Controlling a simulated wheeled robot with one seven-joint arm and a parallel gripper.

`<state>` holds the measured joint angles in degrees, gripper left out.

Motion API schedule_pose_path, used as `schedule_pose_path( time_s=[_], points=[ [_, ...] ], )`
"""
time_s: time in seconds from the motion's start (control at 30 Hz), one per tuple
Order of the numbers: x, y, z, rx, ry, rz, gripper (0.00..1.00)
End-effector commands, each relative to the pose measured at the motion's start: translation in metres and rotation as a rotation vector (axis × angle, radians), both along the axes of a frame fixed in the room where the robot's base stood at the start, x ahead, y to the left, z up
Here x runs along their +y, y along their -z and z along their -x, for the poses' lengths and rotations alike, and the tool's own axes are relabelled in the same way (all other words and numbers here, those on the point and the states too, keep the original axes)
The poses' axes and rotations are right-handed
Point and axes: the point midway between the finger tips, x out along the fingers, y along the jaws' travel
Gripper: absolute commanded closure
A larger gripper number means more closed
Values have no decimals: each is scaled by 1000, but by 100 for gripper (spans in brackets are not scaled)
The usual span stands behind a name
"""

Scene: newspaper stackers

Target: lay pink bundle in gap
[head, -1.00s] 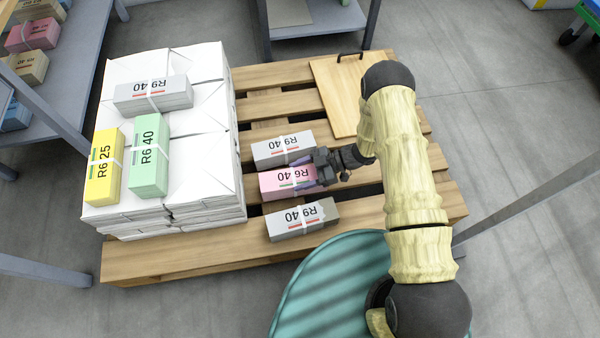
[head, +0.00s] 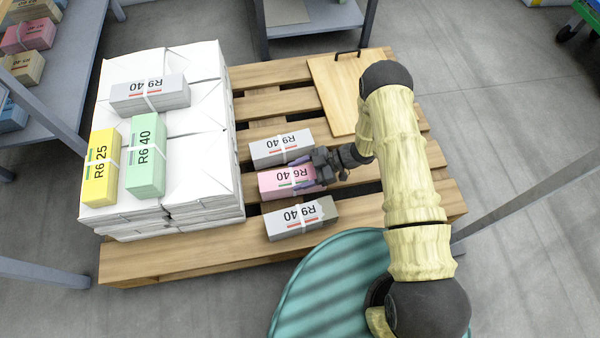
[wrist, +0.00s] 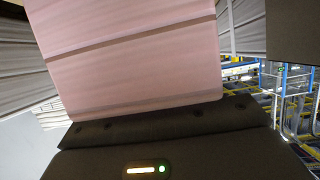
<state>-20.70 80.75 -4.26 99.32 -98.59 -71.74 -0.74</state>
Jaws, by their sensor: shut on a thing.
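The pink bundle (head: 276,184) is marked R6 40 and has a white strap. It lies in the row between two grey R9 40 bundles on the pallet, the upper grey bundle (head: 270,152) and the lower grey bundle (head: 284,224). My gripper (head: 300,172) is shut on the right end of the pink bundle. The pink bundle (wrist: 140,60) fills much of the wrist view, with a dark gripper part below it. Its contact with the slats and the far finger are hidden.
A stack of white paper packs (head: 195,190) stands left, bearing a grey bundle (head: 170,101), a yellow bundle (head: 100,165) and a green bundle (head: 146,160). A wooden board with a handle (head: 338,95) lies on the pallet (head: 180,260). A shelf (head: 85,60) stands at upper left.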

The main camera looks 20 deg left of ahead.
Motion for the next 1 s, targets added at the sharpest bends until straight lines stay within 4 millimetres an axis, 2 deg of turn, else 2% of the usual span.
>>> schedule_pose_path(
  time_s=[0.27, 0.3, 0.4, 0.77, 1.0],
  points=[
    [1, 3, 0, 0, 0, -5, 97],
    [1, 2, 0, 0, 0, -5, 31],
    [1, 2, 0, 0, 1, -3, 13],
    [-3, 2, -2, 0, 1, 2, 13],
    [-27, -13, -16, -1, 4, 1, 13]
  ],
)
